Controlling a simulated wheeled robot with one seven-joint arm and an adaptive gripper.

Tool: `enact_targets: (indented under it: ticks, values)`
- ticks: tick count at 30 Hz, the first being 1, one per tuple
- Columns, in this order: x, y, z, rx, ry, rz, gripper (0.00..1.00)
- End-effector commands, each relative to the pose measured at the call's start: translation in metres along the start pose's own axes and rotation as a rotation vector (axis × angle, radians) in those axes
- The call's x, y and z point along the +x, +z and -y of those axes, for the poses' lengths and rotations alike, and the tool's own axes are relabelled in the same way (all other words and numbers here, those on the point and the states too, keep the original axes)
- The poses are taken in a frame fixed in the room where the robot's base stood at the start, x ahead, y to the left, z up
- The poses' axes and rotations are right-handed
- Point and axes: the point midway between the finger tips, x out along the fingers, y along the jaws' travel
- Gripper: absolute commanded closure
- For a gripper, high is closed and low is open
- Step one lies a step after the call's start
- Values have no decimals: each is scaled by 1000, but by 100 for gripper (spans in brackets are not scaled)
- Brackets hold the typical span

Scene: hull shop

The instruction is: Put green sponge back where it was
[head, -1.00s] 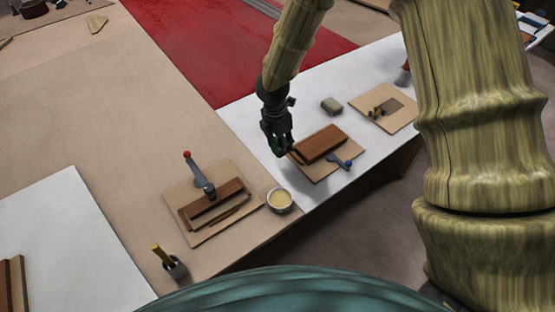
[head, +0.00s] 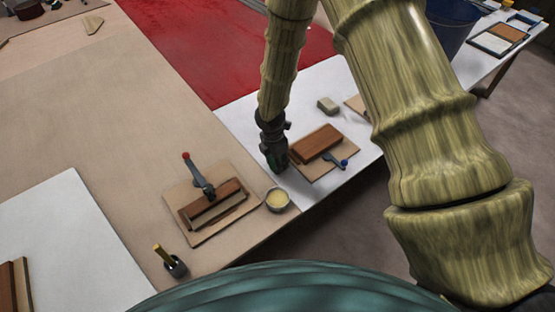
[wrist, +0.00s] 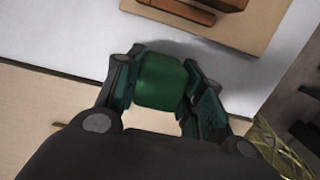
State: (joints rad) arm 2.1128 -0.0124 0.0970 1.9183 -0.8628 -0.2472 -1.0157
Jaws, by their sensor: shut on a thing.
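The green sponge (wrist: 160,80) is a dark green block between the two fingers in the wrist view. My gripper (wrist: 158,92) is shut on it, with a finger on each side. In the head view my gripper (head: 277,166) points down near the white sheet's front edge, left of a board with a wooden block. The sponge is hard to make out there against the dark fingers. I cannot tell whether it touches the surface below.
A cup of yellow stuff (head: 277,199) stands close in front. A red-knobbed clamp (head: 200,178) is at left. A grey-beige block (head: 328,105) lies behind. White sheet (head: 238,117) is clear behind left.

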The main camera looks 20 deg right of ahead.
Motion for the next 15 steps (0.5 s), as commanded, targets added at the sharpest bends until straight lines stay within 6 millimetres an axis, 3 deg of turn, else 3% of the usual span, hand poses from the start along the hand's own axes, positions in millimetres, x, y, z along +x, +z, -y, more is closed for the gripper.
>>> enact_targets:
  ticks: [11,12,15]
  values:
    - [4,0,0,0,0,0,100]
    - [3,0,0,0,1,0,56]
    - [3,0,0,0,1,0,40]
